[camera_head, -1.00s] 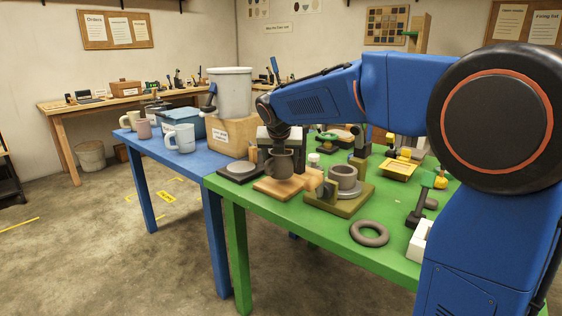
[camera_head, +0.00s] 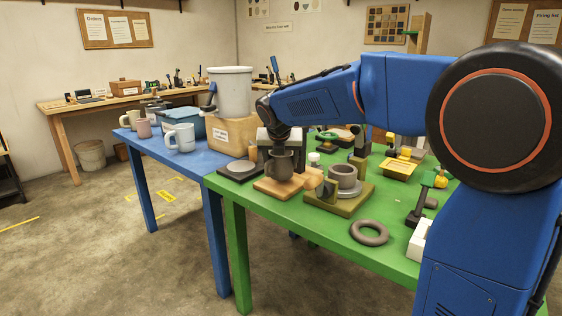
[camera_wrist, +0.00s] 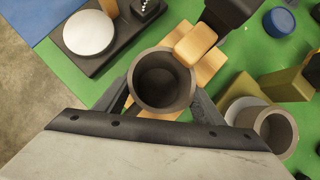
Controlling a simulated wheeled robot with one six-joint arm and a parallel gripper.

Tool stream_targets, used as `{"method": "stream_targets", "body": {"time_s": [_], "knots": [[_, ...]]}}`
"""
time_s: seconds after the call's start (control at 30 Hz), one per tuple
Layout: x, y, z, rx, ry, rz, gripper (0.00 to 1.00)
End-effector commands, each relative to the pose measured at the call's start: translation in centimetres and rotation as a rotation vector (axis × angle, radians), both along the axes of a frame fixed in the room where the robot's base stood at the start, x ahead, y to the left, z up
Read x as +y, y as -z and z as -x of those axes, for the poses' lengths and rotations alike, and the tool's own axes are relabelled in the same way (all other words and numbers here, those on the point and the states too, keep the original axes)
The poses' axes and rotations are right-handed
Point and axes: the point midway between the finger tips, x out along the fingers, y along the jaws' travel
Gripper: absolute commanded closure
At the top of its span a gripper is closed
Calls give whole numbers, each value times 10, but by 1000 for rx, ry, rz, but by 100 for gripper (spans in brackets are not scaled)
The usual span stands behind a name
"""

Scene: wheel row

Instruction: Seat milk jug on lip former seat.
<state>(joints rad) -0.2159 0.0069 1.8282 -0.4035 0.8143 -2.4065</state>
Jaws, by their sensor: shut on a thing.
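The milk jug (camera_head: 279,168) is a dark grey cup, upright, over the front part of a wooden base that looks like the lip former seat (camera_head: 270,190). My gripper (camera_head: 281,148) is shut on the jug from above. In the wrist view the jug (camera_wrist: 161,82) shows its open, empty mouth between my fingers, with a rounded wooden piece (camera_wrist: 195,43) of the former close beside its rim. The jug's underside is hidden, so I cannot tell if it touches the wood.
A dark plate with a pale disc (camera_head: 240,170) lies left of the seat. A grey ring-shaped cup on an olive block (camera_head: 332,205) stands close on the right. A grey ring (camera_head: 369,233) lies on the green table (camera_head: 310,240), with clear space near its front edge.

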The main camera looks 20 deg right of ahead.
Motion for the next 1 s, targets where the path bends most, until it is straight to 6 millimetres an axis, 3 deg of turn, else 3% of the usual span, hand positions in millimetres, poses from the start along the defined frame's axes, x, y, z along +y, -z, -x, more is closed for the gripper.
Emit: {"method": "stream_targets", "body": {"time_s": [1.0], "knots": [[0, 12, 0, 0, 0, 0, 65]]}}
